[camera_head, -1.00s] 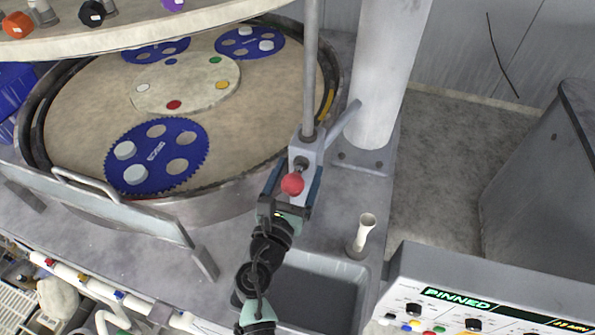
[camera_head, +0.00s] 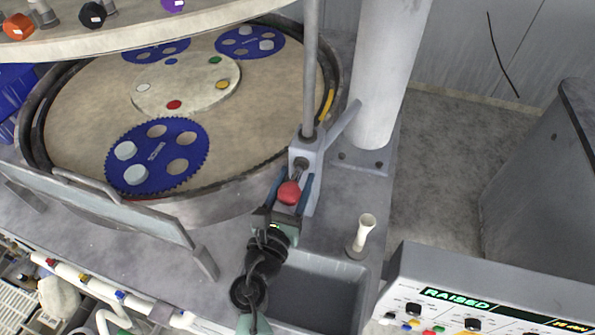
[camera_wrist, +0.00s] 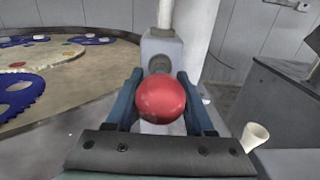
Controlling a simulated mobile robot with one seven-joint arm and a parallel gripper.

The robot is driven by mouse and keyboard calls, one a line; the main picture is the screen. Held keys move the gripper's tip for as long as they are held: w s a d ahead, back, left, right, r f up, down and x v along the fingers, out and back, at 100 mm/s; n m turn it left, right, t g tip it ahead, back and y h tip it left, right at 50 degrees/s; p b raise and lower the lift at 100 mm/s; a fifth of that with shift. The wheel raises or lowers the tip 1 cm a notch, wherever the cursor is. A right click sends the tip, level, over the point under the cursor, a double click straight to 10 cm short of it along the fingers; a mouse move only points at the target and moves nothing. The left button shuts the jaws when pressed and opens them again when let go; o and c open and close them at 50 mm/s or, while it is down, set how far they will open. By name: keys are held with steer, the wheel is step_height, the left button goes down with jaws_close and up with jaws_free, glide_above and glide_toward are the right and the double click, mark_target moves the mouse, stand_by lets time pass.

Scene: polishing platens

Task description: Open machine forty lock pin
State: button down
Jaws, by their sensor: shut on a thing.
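The lock pin's red ball knob (camera_head: 289,192) sits in front of a grey block (camera_head: 306,160) at the foot of a vertical rod. In the wrist view the red knob (camera_wrist: 160,99) lies between the two blue fingers, with the round socket of the block (camera_wrist: 161,55) behind it. My gripper (camera_head: 291,188) is shut on the red knob. The pin's shaft is mostly hidden behind the knob. The control panel's display (camera_head: 456,299) reads "RAISED" in green, with a smaller amber text at its right.
The round polishing platen (camera_head: 80,125) with blue toothed carriers (camera_head: 190,165) lies to the left, under a raised upper plate (camera_head: 130,38). A thick white column (camera_head: 385,80) stands right of the block. A white cup-topped tube (camera_head: 363,232) stands near a grey basin (camera_head: 320,290).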

mark_target(286, 204)
steer(key=v, duration=0.3)
steer(key=shift+s+a, duration=0.1)
steer(key=shift+s, duration=0.05)
steer(key=shift+f, duration=0.15)
steer(key=shift+c, duration=1.3)
jaws_free()
steer(key=b+v, duration=0.3)
steer(key=v, duration=1)
steer(key=shift+r, duration=0.2)
